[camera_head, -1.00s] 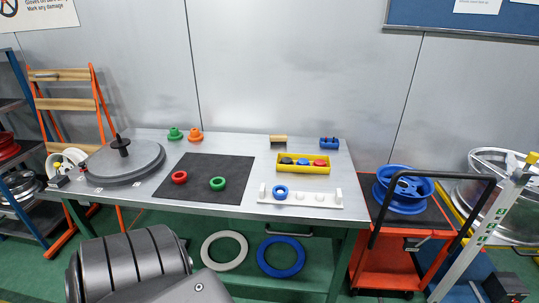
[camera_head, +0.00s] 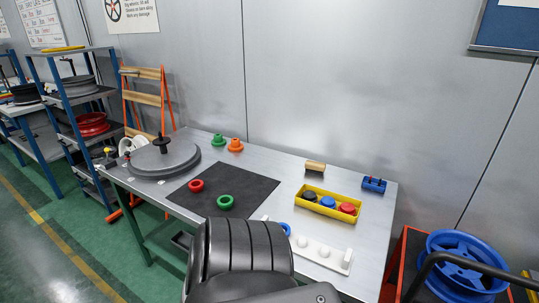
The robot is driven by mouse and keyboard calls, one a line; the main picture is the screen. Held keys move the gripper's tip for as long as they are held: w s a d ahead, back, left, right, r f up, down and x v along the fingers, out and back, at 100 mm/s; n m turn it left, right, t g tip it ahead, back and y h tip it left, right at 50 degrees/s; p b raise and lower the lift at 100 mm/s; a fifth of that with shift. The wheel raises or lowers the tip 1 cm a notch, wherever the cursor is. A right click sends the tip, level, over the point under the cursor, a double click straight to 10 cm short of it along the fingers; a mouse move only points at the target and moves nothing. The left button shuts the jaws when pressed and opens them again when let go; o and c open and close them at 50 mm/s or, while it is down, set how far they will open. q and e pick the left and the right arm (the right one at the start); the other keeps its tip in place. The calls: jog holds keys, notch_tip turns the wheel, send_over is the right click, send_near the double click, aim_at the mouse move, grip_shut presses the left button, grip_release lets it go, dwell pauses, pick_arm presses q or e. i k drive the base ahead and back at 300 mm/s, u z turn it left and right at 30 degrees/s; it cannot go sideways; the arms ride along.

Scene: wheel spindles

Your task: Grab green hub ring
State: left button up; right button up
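The green hub ring (camera_head: 226,203) lies flat on the black mat (camera_head: 240,183) on the workbench, near the mat's front edge. A red ring (camera_head: 196,186) lies on the same mat, to its left and a little farther back. Neither ring is being touched. A thick dark arm link of mine rises at the bottom middle, in front of the bench and just below the mat. No gripper fingers show in the view, so I cannot see whether either gripper is open or shut.
Green (camera_head: 218,140) and orange (camera_head: 236,145) flanged hubs stand behind the mat. A grey disc with a spindle (camera_head: 164,160) is to the left. A yellow tray (camera_head: 314,206) and a white pegged rack (camera_head: 330,252) with a blue ring (camera_head: 285,228) are to the right.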

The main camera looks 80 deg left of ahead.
aim_at(228, 201)
jog(key=i, duration=0.6)
jog(key=u, duration=2.4)
